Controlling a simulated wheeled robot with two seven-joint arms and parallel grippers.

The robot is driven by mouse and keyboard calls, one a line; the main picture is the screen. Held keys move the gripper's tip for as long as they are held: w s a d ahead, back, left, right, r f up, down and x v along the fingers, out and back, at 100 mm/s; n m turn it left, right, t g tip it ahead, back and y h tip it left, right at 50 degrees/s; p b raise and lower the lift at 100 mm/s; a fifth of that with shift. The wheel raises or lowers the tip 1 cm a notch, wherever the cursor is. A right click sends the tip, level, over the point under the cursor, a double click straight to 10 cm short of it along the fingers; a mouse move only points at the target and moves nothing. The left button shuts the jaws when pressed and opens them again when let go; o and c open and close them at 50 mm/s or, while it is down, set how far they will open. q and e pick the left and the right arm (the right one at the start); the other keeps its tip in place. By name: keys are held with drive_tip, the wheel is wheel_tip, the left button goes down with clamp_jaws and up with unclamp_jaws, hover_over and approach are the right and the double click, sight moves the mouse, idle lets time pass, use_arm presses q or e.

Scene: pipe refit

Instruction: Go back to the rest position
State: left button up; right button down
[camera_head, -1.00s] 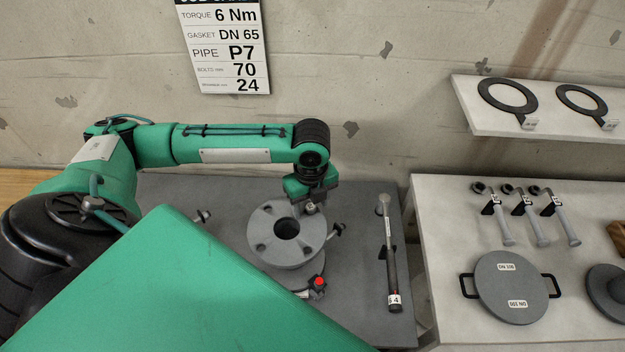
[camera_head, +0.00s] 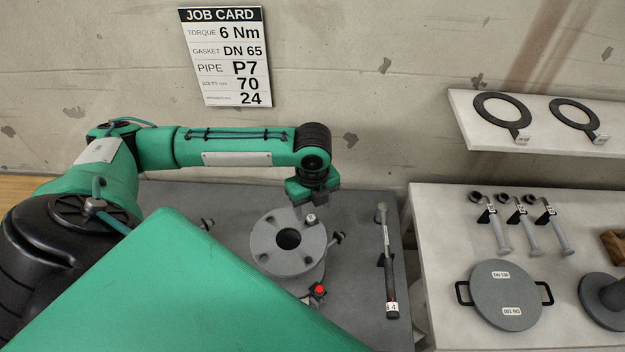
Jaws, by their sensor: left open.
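My left arm reaches in from the left. Its gripper (camera_head: 299,206) points down just above the far side of the grey pipe flange (camera_head: 268,248). The jaws are open, though they look small here. A bolt head with a pale marked top (camera_head: 310,219) sits at the flange's far right, beside and just below the gripper. The flange has a dark centre bore and several bolt holes. My right gripper does not show.
Gasket rings (camera_head: 503,110) lie on a shelf. A job card (camera_head: 229,57) hangs on the wall.

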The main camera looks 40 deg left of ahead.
use_arm(q)
drive_tip(key=shift+r+p, duration=0.6)
drive_tip(key=shift+r, duration=0.1)
drive_tip(key=shift+r+p, duration=0.65)
drive_tip(key=shift+r, duration=0.25)
drive_tip(key=shift+f, duration=0.1)
